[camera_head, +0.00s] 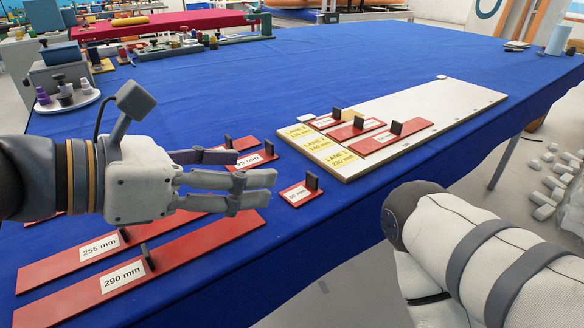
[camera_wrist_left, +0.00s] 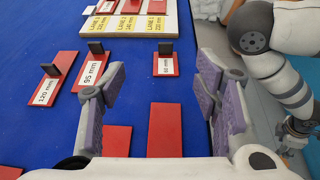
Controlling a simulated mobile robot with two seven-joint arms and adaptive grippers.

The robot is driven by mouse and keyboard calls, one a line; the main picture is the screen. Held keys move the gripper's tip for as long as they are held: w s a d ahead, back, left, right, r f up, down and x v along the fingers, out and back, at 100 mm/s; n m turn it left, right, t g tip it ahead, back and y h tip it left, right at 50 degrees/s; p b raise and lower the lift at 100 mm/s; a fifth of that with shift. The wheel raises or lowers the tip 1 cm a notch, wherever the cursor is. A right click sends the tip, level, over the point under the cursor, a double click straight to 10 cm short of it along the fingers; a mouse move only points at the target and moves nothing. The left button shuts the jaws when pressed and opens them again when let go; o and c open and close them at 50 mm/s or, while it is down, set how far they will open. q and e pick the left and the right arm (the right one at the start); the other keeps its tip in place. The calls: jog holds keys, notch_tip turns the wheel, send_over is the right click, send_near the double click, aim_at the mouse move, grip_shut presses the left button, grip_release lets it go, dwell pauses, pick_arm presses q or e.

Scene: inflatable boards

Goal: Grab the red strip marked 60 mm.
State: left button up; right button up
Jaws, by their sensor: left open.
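The red strip marked 60 mm (camera_head: 290,197) is a short red piece with a white label and a dark upright tab, lying flat on the blue table near its front edge. It also shows in the left wrist view (camera_wrist_left: 165,68), beyond and between my fingers. My left gripper (camera_head: 256,168) is open and empty, just left of the strip and apart from it. Its purple-padded fingers show spread in the left wrist view (camera_wrist_left: 162,76). My right arm is at lower right; its gripper does not show.
Red strips marked 95 mm (camera_head: 250,160), 255 mm (camera_head: 75,256) and 290 mm (camera_head: 90,289) lie around the left gripper. A pale lane board (camera_head: 450,100) with yellow labels and several red strips lies beyond.

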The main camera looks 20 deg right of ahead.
pick_arm(q)
jog(key=b, duration=0.1)
send_near(311, 175)
jog(key=x, duration=0.3)
jog(key=shift+s, duration=0.15)
jog(key=x, duration=0.5)
jog(key=shift+d+f+b, duration=0.1)
jog(key=shift+f+b, duration=0.05)
jog(key=shift+b, duration=0.15)
jog(key=shift+w+d, duration=0.3)
jog(key=shift+w, duration=0.05)
jog(key=c, duration=1.1)
pick_arm(e)
jog(key=shift+s+f+g, duration=0.3)
jog(key=shift+s+f, duration=0.7)
jog(key=shift+s, duration=0.25)
